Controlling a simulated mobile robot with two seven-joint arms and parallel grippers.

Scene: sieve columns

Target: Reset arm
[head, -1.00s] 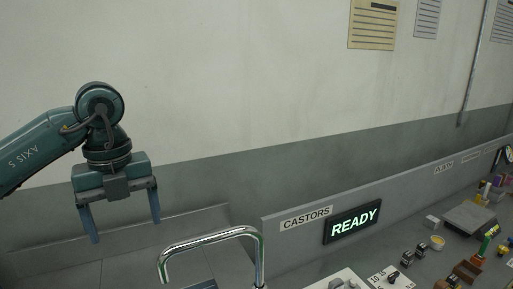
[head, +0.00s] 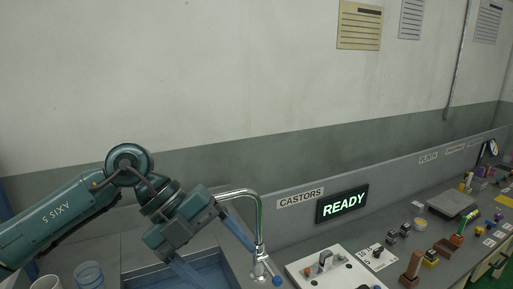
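My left gripper (head: 212,257) comes in from the left on a teal arm marked AXIS 5. Its two blue fingers are spread wide apart with nothing between them. It is tilted, over the blue-lined sink (head: 207,272) and in front of the chrome tap (head: 258,215). One finger overlaps the tap's spout in the picture; I cannot tell whether they touch. My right gripper is not in view.
A white panel with knobs (head: 318,268) sits right of the tap. Several small blocks (head: 413,265) and a grey plate (head: 453,203) stand along the bench. A lit READY sign (head: 342,203) is on the back ledge. Cups (head: 88,275) are at lower left.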

